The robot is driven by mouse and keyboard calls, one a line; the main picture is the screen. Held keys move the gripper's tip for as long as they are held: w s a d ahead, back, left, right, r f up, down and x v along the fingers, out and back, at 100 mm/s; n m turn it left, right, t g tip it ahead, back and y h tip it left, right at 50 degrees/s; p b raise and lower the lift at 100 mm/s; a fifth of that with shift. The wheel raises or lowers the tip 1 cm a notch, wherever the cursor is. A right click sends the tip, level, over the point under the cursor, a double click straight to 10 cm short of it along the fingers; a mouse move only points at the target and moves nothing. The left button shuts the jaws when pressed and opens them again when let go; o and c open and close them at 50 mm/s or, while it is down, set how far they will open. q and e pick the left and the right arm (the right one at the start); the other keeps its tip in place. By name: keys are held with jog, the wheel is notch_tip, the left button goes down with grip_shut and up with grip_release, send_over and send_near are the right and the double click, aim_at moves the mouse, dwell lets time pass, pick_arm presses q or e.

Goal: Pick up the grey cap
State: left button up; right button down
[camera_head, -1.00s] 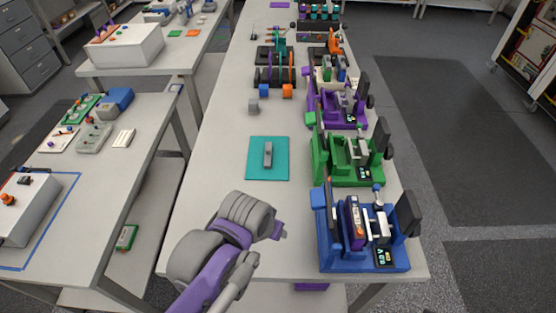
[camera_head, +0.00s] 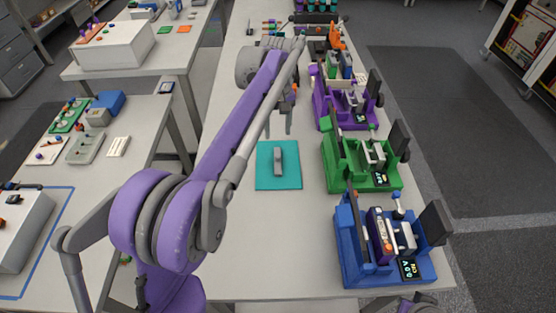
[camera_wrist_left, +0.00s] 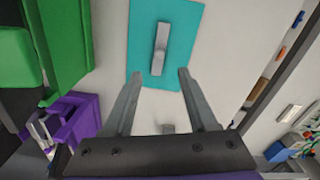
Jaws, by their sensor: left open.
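A small light-grey block, which looks like the grey cap (camera_wrist_left: 168,128), lies on the white table. In the left wrist view it shows between the finger bases, close to the palm edge that partly hides it. In the head view my left arm hides that spot. My left gripper (camera_head: 278,133) is open and empty, fingers pointing down, just beyond the teal mat (camera_head: 263,182). It also shows in the left wrist view (camera_wrist_left: 160,74), its fingertips near the mat's edge. A grey elongated piece (camera_head: 279,160) rests on the mat. My right gripper is not in view.
A blue holder (camera_head: 360,268) with a battery, a green holder (camera_head: 340,170) and a purple holder (camera_head: 325,118) line the table's right side. An orange block (camera_head: 294,89) shows beside my left arm. The table in front of the mat is clear.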

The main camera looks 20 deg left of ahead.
aim_at(278, 156)
pick_arm(q)
notch_tip(278, 156, down, 10)
jog(key=shift+w+f, duration=0.1)
grip_shut()
dwell(0.6)
